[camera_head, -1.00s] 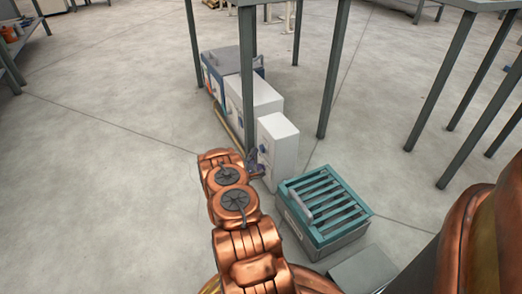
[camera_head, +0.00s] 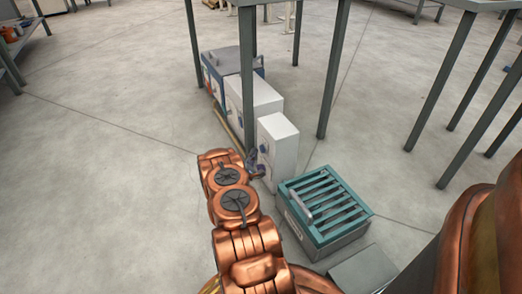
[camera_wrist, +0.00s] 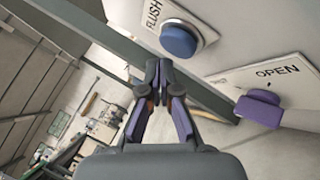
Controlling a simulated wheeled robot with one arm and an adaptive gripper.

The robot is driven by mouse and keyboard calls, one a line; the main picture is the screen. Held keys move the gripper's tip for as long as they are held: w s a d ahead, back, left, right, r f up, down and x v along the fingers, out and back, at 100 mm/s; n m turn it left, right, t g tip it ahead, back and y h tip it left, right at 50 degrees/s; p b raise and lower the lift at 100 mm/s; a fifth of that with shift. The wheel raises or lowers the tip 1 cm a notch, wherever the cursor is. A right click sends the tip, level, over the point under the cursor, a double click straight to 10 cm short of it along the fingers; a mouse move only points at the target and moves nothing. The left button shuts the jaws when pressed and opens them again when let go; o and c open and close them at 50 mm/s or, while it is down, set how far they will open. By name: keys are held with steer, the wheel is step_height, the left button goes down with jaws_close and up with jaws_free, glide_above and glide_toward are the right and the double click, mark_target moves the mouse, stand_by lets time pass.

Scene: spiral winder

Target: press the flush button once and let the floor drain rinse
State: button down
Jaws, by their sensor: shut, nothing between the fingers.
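The flush button (camera_wrist: 179,40) is a round blue cap on a white plate marked FLUSH, at the top of the wrist view. It sits on the side of a white box (camera_head: 280,137) in the head view. My gripper (camera_wrist: 158,72) is shut and empty. Its tips show just below and left of the button; I cannot tell whether they touch it. In the head view my gripper (camera_head: 252,160) is small beside the white box's left face. A teal slatted grate (camera_head: 325,205) on a low box, possibly the floor drain, stands to the right of my arm.
A purple block-shaped control (camera_wrist: 259,110) marked OPEN is right of and below the flush button. More boxes (camera_head: 255,95) stand behind the white one. The floor at left is clear.

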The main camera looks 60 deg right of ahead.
steer(key=shift+s+d, duration=0.1)
steer(key=shift+s+d, duration=0.15)
steer(key=shift+d, duration=0.1)
steer(key=shift+s+d, duration=0.25)
steer(key=shift+d, duration=0.1)
stand_by(1.1)
steer(key=shift+a, duration=0.1)
steer(key=shift+w+a, duration=0.5)
steer(key=shift+a, duration=0.15)
steer(key=shift+w+a, duration=0.7)
steer(key=shift+a, duration=0.35)
steer(key=shift+w+a, duration=0.65)
steer(key=shift+a, duration=0.35)
